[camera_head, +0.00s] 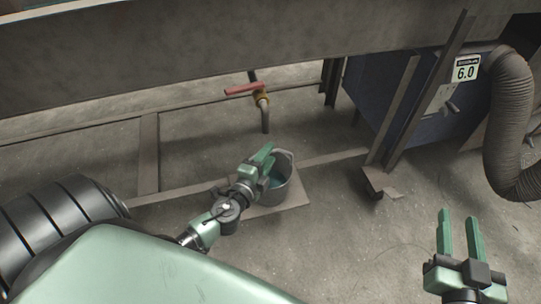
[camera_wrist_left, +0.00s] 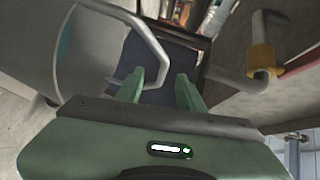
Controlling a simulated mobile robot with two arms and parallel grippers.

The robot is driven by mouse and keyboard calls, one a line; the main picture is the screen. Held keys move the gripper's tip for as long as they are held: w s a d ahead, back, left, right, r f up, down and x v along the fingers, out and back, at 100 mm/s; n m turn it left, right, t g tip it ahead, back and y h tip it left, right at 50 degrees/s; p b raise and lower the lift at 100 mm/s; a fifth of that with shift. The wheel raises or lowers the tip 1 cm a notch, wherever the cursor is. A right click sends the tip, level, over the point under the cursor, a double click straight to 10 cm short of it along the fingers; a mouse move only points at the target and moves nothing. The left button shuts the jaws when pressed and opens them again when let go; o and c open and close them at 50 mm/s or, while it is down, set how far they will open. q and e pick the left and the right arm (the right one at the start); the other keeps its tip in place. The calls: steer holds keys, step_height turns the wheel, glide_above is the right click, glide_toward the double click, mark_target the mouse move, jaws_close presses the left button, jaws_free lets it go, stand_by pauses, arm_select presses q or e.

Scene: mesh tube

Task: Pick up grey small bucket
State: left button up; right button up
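The grey small bucket (camera_head: 282,194) stands upright on a flat board below the tap in the head view, with teal showing inside. In the left wrist view the bucket (camera_wrist_left: 98,50) fills the upper left, and its handle (camera_wrist_left: 140,30) curves out to near my fingers. My left gripper (camera_head: 265,154) is over the bucket's upper left side in the head view and hides part of the rim. In the left wrist view its fingers (camera_wrist_left: 160,90) are apart, with the handle close to the left finger; contact is unclear. My right gripper (camera_head: 459,234) is open and empty at the lower right.
A tap with a red lever (camera_head: 245,89) hangs just behind the bucket. A large metal beam (camera_head: 200,45) spans the back. A dark blue cabinet (camera_head: 385,95) and a ribbed hose (camera_head: 508,125) are at the right. The floor in front right of the bucket is clear.

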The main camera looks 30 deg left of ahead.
arm_select(q)
steer(key=w, duration=0.1)
steer(key=w+a, duration=0.1)
steer(key=w, duration=0.3)
steer(key=shift+a+f, duration=0.15)
steer(key=shift+f, duration=0.2)
jaws_close()
stand_by(0.9)
steer(key=shift+r, duration=0.1)
